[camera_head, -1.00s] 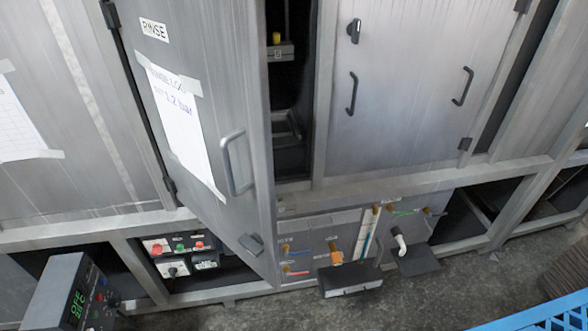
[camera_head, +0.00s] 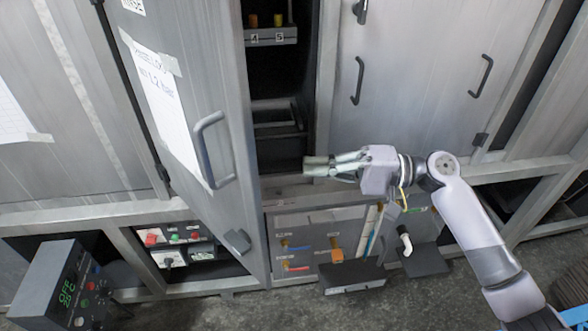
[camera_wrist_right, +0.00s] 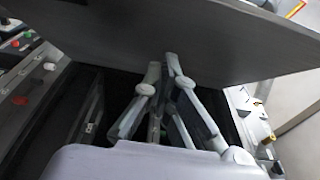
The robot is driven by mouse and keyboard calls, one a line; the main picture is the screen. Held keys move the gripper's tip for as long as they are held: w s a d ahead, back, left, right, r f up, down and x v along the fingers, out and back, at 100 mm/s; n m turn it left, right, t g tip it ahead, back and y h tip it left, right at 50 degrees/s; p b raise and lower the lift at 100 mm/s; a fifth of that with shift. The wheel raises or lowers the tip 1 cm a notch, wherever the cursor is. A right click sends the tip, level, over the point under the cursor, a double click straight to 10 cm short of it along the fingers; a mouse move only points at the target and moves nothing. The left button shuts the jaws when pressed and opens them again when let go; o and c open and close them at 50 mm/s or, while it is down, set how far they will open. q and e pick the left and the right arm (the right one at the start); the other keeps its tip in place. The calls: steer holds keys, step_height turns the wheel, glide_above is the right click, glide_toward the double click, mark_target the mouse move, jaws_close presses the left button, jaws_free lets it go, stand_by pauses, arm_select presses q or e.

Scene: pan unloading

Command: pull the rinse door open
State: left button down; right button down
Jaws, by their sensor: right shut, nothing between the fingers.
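The rinse door (camera_head: 190,110) is a grey metal panel with a bar handle (camera_head: 208,150) and a taped paper sheet. It stands partly open, hinged on its left, with a dark gap (camera_head: 275,75) to its right. My right gripper (camera_head: 306,166) is shut and empty in front of the opening, right of the door's free edge and apart from the handle. In the right wrist view its closed fingertips (camera_wrist_right: 166,62) overlap the lower edge of a grey panel (camera_wrist_right: 190,40), seemingly this door; contact cannot be told. My left gripper is not in view.
Inside the opening is a shelf (camera_head: 270,36) marked 4 and 5. Below are valves and a black box (camera_head: 350,275). A control box (camera_head: 60,285) stands at lower left, and a blue crate (camera_head: 575,318) at lower right.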

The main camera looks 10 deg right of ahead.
steer(key=a+p, duration=0.5)
steer(key=a, duration=0.6)
steer(key=shift+s+a, duration=0.3)
steer(key=shift+a, duration=0.1)
